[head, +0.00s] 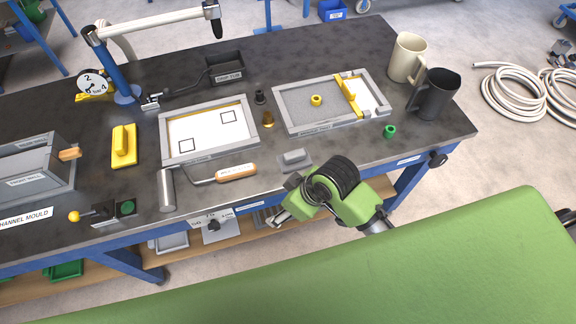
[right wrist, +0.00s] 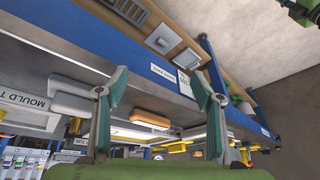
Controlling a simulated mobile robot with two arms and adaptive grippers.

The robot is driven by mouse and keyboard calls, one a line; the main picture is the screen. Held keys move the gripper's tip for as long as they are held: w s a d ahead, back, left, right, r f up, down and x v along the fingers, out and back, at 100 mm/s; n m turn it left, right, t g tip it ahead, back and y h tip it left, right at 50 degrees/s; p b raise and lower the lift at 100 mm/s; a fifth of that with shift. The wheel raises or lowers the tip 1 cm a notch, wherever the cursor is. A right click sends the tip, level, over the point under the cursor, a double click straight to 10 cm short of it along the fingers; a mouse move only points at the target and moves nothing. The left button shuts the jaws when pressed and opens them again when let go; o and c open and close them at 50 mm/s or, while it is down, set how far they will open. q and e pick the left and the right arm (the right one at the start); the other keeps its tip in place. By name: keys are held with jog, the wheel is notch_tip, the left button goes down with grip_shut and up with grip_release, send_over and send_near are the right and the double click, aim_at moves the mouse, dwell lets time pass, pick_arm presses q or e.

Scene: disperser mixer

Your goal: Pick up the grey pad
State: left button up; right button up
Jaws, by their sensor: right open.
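The grey pad (head: 294,158) is a small light-grey block on the dark bench top, near the front edge. It lies to the right of the orange-handled tool. In the right wrist view the pad (right wrist: 72,107) shows at the left, partly behind a finger. My right gripper (head: 276,217) is in front of the bench's front edge, nearer to me than the pad and apart from it. Its two fingers (right wrist: 160,80) are spread, with nothing between them. My left gripper is not in view.
The orange-handled tool (head: 236,173) lies at left. Two mugs, one cream (head: 407,57) and one black (head: 435,94), stand at right.

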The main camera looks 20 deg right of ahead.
jog(key=w+a+r+n, duration=0.1)
jog(key=w+n, duration=0.1)
jog(key=w+a+r+n+g, duration=0.1)
jog(key=w+r+n, duration=0.1)
jog(key=w+a+r+n, duration=0.1)
jog(key=w+n, duration=0.1)
jog(key=shift+w+a+r+n, duration=0.2)
jog(key=shift+r+n, duration=0.1)
jog(key=shift+r, duration=0.05)
jog(key=w+d+r+n+g+h, duration=0.2)
jog(key=w+d+r+n, duration=0.1)
jog(key=w+d+r, duration=0.1)
notch_tip(320, 180, up, 5)
jog(key=n+h, duration=0.1)
jog(key=h, duration=0.1)
send_over(295, 154)
notch_tip(295, 154, down, 8)
jog(key=shift+r+p, duration=0.1)
jog(key=shift+p, duration=0.5)
notch_tip(295, 154, down, 5)
jog(key=shift+r+p, duration=0.1)
jog(key=shift+p, duration=0.7)
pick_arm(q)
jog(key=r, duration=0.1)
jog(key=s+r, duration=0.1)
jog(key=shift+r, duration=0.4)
pick_arm(e)
jog(key=shift+w+f, duration=0.1)
jog(key=shift+f, duration=0.3)
jog(key=shift+c, duration=0.3)
